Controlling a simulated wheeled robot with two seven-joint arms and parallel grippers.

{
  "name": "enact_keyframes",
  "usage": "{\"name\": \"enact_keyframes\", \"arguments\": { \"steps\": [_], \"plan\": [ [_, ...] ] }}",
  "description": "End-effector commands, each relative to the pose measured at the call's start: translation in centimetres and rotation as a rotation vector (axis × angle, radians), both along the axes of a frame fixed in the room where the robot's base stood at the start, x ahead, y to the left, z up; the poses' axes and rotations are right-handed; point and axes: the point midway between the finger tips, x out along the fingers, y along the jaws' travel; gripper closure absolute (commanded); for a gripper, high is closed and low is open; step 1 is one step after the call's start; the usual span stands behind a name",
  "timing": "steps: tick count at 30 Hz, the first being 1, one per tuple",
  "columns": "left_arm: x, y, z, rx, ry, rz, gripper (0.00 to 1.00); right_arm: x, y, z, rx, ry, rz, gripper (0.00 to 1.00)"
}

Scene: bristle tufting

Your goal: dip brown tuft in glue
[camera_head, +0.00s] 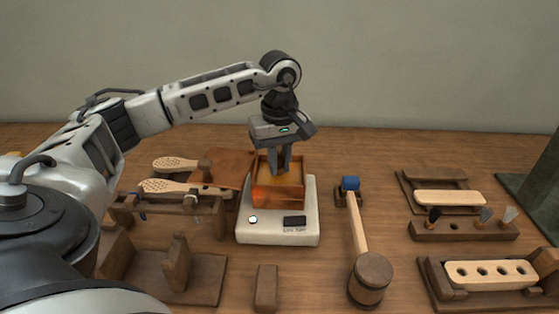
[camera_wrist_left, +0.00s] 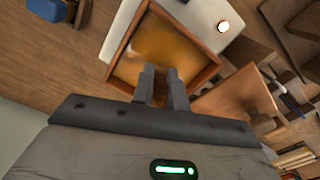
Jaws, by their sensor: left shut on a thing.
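The glue is an amber pool (camera_wrist_left: 160,45) in an open square copper-brown box (camera_head: 278,194), which stands on a white hot plate (camera_head: 255,237). My left gripper (camera_head: 281,170) points down over the box, its fingertips at or just inside the opening. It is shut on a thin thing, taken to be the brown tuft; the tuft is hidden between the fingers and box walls. In the left wrist view the fingers (camera_wrist_left: 163,82) lie over the amber glue. I cannot tell whether the tuft touches it. My right gripper is not in view.
A rack (camera_head: 464,234) at right holds black, grey and white tufts and has an empty hole. Perforated brushes (camera_head: 172,186) lie left. A drilled block (camera_head: 491,273) sits front right.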

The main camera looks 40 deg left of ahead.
Motion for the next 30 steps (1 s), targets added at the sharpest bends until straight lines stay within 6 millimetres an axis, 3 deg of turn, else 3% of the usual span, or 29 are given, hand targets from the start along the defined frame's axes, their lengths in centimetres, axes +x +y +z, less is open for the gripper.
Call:
{"name": "enact_keyframes", "arguments": {
  "steps": [8, 30],
  "plan": [
    [0.0, 0.0, 0.7, 0.000, 0.000, 0.000, 1.00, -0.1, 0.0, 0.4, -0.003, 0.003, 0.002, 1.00],
    [0.0, 0.0, 6.0, 0.000, -0.001, 0.000, 1.00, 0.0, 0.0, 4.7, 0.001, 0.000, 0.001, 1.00]
  ]
}}
